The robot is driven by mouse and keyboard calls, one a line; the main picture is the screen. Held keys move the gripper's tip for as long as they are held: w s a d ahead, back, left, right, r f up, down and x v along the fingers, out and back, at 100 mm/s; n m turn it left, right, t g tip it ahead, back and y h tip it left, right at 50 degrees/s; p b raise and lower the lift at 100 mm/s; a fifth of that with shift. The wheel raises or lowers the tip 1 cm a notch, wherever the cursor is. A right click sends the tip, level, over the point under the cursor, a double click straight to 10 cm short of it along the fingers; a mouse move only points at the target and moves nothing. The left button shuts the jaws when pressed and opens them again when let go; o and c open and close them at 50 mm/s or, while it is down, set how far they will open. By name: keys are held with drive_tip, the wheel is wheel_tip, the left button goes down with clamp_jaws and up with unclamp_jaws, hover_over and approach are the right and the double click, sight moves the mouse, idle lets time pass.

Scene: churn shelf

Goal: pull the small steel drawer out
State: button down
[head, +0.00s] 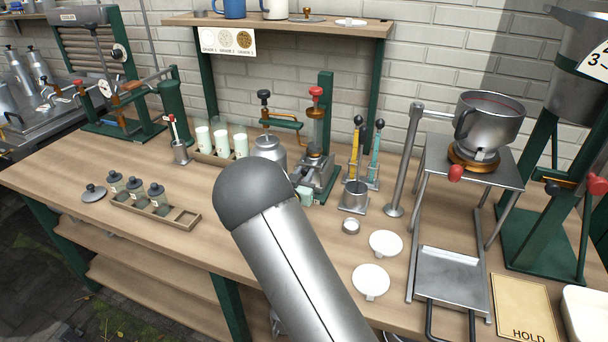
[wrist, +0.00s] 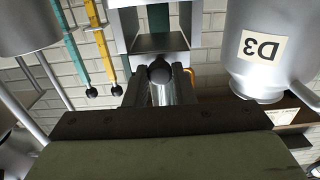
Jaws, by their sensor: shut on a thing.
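The small steel drawer (wrist: 155,43) shows at the top middle of the wrist view, set in a steel housing, with a dark round-ended knob (wrist: 159,70) on its front. My gripper (wrist: 159,84) is shut on this knob, one dark finger on each side. I cannot tell how far the drawer is out. In the head view the steel press with the red knob (head: 316,120) stands at the middle back of the table. My own arm hides the drawer front and most of my gripper there.
A steel can (head: 268,152) stands close to the left of the press; its D3 label (wrist: 262,47) shows in the wrist view.

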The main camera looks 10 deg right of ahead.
drive_tip(key=b+v, duration=0.1)
drive_tip(key=v, duration=0.8)
drive_tip(key=c, duration=1.2)
unclamp_jaws()
drive_tip(key=shift+c, duration=0.2)
drive_tip(key=b+v, duration=0.1)
drive_tip(key=v, duration=1.6)
drive_tip(key=shift+b, duration=0.4)
drive_tip(key=shift+s, duration=0.15)
